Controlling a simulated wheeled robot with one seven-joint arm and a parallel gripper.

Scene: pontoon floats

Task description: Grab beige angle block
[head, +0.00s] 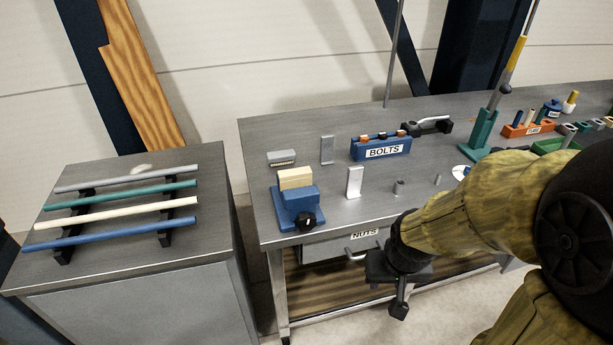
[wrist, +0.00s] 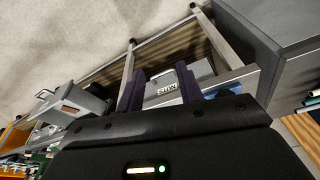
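A beige block (head: 295,179) sits at the blue vise (head: 298,208) near the left front corner of the workbench. The vise has a black knob, and its blue body hides the block's lower part. My gripper (head: 386,294) hangs in front of the bench's front edge, below the top and to the right of the block, well apart from it. In the wrist view my gripper (wrist: 160,85) has its two dark fingers spread with a gap and nothing between them. The beige block cannot be made out in the wrist view.
The NUTS drawer (head: 340,246) is under the bench edge; it also shows in the wrist view (wrist: 168,88). Upright grey blocks (head: 354,182) and a BOLTS holder (head: 381,148) stand near the vise. A side cabinet (head: 130,262) carries several coloured rods on racks.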

